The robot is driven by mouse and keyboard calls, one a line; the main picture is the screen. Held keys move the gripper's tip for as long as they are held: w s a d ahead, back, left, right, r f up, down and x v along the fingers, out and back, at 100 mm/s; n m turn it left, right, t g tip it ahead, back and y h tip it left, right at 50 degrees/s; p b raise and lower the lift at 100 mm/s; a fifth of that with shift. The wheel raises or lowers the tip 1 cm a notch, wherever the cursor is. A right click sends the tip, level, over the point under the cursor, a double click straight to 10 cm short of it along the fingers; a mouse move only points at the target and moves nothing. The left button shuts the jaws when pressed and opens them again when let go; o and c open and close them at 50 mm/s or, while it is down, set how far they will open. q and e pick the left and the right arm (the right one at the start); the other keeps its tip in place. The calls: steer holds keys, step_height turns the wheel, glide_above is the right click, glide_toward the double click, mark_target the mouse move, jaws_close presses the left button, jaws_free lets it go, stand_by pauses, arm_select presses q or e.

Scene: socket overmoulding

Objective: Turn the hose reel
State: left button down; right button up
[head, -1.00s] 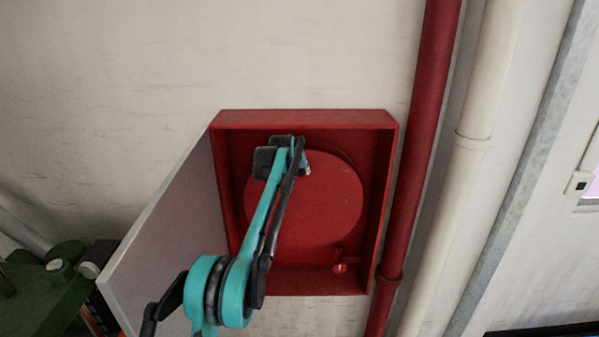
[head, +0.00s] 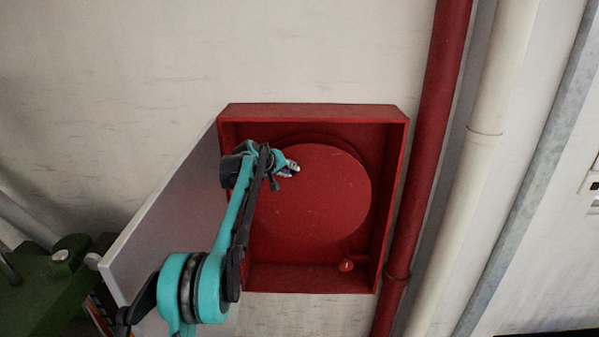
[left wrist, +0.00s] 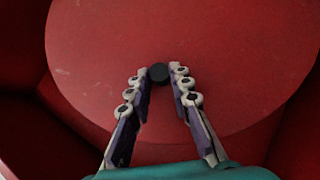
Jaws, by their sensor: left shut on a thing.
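The red hose reel (head: 318,205) is a round disc inside an open red wall cabinet (head: 312,112). It also fills much of the left wrist view (left wrist: 190,50). My left gripper (head: 294,169) is at the upper left of the reel's face. In the left wrist view my left gripper (left wrist: 159,82) is shut on a small black knob (left wrist: 158,72) on the reel's face, near its rim. The knob is hidden by the gripper in the head view. My right gripper is not in view.
The cabinet's pale door (head: 165,215) stands open on the left, beside my arm. A small red valve (head: 346,265) sits at the cabinet's lower right. Red (head: 430,150) and cream (head: 485,150) pipes run on the right. Green equipment (head: 45,285) stands at the lower left.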

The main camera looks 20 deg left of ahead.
mark_target(286, 152)
arm_select(q)
steer(key=shift+n+h, duration=0.3)
steer(key=shift+h, duration=0.2)
steer(key=shift+s+a+f+b, duration=0.3)
steer(key=shift+a+f, duration=0.3)
steer(key=shift+a, duration=0.25)
steer(key=shift+s+a+f+b, duration=0.3)
steer(key=shift+a+f, duration=0.25)
steer(key=shift+a, duration=0.3)
steer(key=c, duration=1.4)
jaws_free()
steer(key=shift+w, duration=0.1)
steer(key=shift+o, duration=0.2)
step_height(286, 152, up, 10)
steer(key=shift+f, duration=0.1)
